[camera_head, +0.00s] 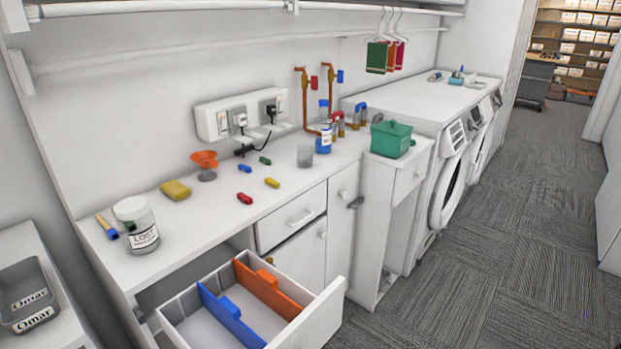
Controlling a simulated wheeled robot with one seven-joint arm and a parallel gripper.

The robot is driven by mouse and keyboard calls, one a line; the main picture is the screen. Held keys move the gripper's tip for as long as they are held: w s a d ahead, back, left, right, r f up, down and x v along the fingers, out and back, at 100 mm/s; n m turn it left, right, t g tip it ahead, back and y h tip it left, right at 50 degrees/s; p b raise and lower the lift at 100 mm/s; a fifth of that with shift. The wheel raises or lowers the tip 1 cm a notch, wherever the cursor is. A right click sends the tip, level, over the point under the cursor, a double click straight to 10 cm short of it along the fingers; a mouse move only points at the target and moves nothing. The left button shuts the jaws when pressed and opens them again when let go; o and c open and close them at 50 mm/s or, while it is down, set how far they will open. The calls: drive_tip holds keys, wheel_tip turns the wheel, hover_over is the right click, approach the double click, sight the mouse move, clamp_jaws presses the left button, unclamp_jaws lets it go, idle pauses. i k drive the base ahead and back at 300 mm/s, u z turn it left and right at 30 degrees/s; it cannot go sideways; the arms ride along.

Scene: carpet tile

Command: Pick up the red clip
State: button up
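The red clip (244,198) lies on the white counter (190,236), near its front edge and above the open drawer. A blue clip (245,168) lies behind it, a yellow clip (272,182) lies to its right, and a green clip (265,160) lies farther back. Nothing covers the red clip. My gripper is not in view.
An open drawer (325,315) with blue and orange dividers juts out below the counter. A yellow sponge (176,190), an orange funnel (205,162), a white jar (136,222) and a glass (305,155) stand around the clips. Carpet (450,290) is clear at right.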

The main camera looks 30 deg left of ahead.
sight(247, 200)
drive_tip(key=u, duration=0.1)
drive_tip(key=i, duration=1.55)
drive_tip(key=u, duration=0.9)
drive_tip(key=i, duration=1.1)
drive_tip(key=u, duration=1.5)
drive_tip(key=i, duration=0.6)
drive_tip(key=u, duration=0.5)
